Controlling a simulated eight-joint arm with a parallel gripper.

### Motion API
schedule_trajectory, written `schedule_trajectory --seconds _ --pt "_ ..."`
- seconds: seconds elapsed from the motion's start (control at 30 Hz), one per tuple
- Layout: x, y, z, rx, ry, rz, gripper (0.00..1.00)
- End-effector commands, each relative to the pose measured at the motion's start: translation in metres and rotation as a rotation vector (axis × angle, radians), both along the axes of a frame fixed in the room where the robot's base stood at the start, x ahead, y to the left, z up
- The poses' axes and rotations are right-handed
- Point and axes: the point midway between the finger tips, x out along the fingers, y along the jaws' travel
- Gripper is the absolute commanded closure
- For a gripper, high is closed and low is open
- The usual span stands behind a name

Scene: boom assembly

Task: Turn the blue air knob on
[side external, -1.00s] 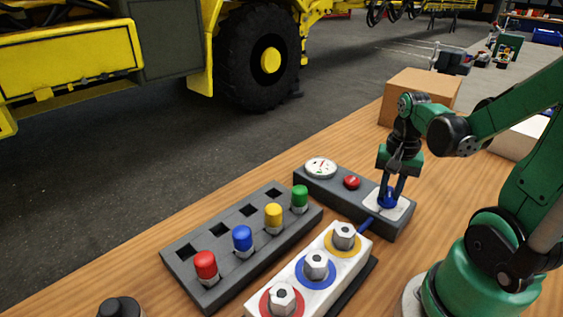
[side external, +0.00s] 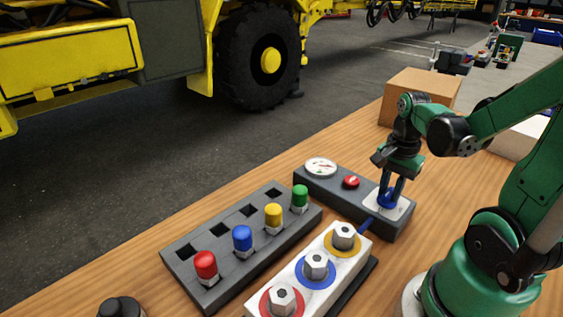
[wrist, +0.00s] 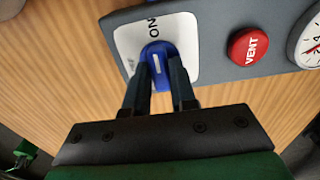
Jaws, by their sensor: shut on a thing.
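The blue air knob (side external: 387,201) sits on a white plate (side external: 404,209) at the right end of a grey control box (side external: 331,190). It also shows in the wrist view (wrist: 158,55), with a white mark on its top and the word ON on the plate beside it. My gripper (side external: 392,190) points down over the knob, its two fingers shut on it. In the wrist view the fingertips (wrist: 159,74) are on both sides of the knob and hide part of it.
A red VENT button (wrist: 248,46) and a round gauge (side external: 320,167) share the control box. A grey rack (side external: 215,284) with red, blue, yellow and green pegs and a white block (side external: 330,265) with hex fittings stand close by. A cardboard box (side external: 420,92) is behind.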

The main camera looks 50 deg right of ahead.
Motion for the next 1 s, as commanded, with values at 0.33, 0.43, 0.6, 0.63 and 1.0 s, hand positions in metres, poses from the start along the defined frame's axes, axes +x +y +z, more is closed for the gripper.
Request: schedule_trajectory --seconds 0.33,0.43,0.6,0.63,1.0 --pt "0.000 0.000 0.000 0.000 0.000 -0.001 0.47" --pt "0.000 0.000 0.000 0.000 0.000 -0.001 0.47" --pt "0.000 0.000 0.000 0.000 0.000 0.000 0.47" --pt "0.000 0.000 0.001 0.000 0.000 0.000 0.47" --pt "0.000 0.000 0.034 0.000 0.000 -0.001 0.47"
